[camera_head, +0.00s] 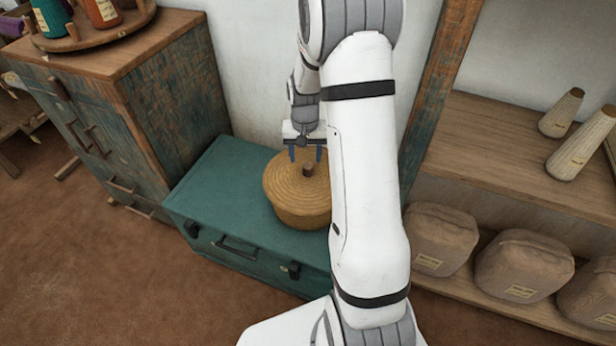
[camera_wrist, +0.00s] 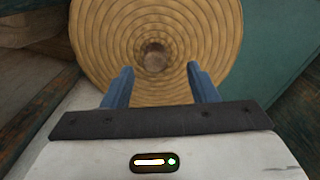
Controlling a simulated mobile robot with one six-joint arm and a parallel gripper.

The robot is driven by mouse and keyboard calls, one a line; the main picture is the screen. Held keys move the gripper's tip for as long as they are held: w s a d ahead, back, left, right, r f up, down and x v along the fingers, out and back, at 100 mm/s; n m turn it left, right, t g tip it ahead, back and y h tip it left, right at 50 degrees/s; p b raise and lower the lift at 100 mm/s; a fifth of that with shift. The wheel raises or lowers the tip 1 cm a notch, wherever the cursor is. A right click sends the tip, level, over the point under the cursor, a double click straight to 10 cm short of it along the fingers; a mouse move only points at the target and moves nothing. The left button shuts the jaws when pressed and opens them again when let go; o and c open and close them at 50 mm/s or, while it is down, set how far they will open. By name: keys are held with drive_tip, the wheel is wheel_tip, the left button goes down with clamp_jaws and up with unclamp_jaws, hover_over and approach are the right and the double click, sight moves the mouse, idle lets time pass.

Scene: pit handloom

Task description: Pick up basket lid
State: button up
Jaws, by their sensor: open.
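The basket lid (camera_head: 284,181) is a round, tan, coiled top on the woven basket (camera_head: 300,215), with a small brown knob (camera_head: 308,171) at its middle. The basket stands on a teal chest, and my arm hides its right side. My gripper (camera_head: 305,155) is above the lid at the knob. In the wrist view the lid (camera_wrist: 100,45) fills the upper middle, with the knob (camera_wrist: 154,57) just beyond the two blue fingertips. My gripper (camera_wrist: 161,70) is open and empty, its fingers apart on either side of the knob's line.
The teal chest (camera_head: 215,185) stands against the white wall. A worn wooden cabinet (camera_head: 150,95) with a round rack of jars (camera_head: 103,12) is at the left. At the right, shelves hold cones (camera_head: 562,112) and several wrapped bundles (camera_head: 525,265). Brown floor lies in front.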

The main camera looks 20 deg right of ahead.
sight(308, 166)
drive_tip(key=f, duration=0.3)
drive_tip(key=f+b, duration=0.1)
drive_tip(key=f, duration=0.1)
drive_tip(key=shift+d+f, duration=0.35)
drive_tip(key=shift+r, duration=0.1)
drive_tip(key=c, duration=1.1)
